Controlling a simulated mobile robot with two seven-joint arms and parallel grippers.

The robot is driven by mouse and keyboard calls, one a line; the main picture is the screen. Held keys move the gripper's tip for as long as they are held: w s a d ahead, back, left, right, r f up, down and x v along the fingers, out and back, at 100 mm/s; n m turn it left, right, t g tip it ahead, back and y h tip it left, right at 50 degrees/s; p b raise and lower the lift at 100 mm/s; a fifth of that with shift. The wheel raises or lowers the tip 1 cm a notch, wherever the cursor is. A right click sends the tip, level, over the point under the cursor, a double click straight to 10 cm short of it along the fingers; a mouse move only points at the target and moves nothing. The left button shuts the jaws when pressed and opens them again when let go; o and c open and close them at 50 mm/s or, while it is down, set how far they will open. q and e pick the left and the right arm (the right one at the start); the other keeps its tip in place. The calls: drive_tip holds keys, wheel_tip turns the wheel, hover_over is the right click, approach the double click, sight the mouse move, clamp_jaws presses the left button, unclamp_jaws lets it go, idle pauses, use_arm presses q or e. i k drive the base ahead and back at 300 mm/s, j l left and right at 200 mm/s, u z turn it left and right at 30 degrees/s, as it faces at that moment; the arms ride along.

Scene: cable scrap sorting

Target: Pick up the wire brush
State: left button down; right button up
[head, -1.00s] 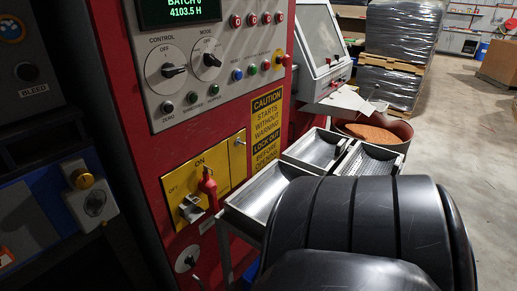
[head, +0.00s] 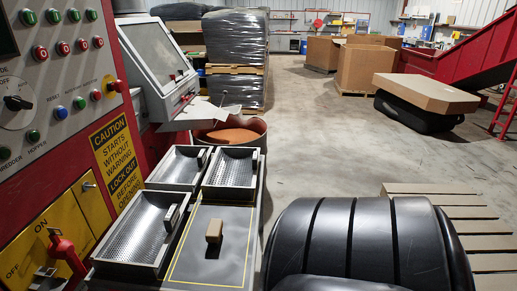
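No thing in view can be made out for certain as a wire brush. A small tan block (head: 214,231) lies on a dark mat with a yellow border (head: 222,268), on the stand beside the red machine; its detail is too small to tell whether it is the brush. Three metal trays (head: 140,226) sit left of and behind the mat, with small grey pieces at their edges. Neither of my grippers is in view.
The red control panel (head: 60,130) with a yellow switch plate borders the trays on the left. A drum of orange-brown granules (head: 232,134) stands behind them. A slatted pallet (head: 470,218) lies at right. Open concrete floor (head: 320,130) extends beyond.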

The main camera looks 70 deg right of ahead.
sight(214, 232)
drive_tip(key=z, duration=1.85)
drive_tip(key=k+l+u, duration=0.1)
drive_tip(key=l, duration=0.25)
drive_tip(key=k+l+u, duration=0.15)
drive_tip(key=l, duration=0.15)
drive_tip(key=i+j+u, duration=0.1)
drive_tip(key=u, duration=1.3)
drive_tip(key=i+j+u, duration=0.1)
drive_tip(key=u, duration=0.25)
drive_tip(key=i+u, duration=0.35)
drive_tip(key=k+z, duration=0.1)
drive_tip(key=k, duration=0.45)
drive_tip(key=z, duration=1.3)
drive_tip(key=i+j+z, duration=0.2)
drive_tip(key=z, duration=0.25)
drive_tip(key=i+j+z, duration=0.1)
drive_tip(key=j+z, duration=0.25)
drive_tip(key=z, duration=0.15)
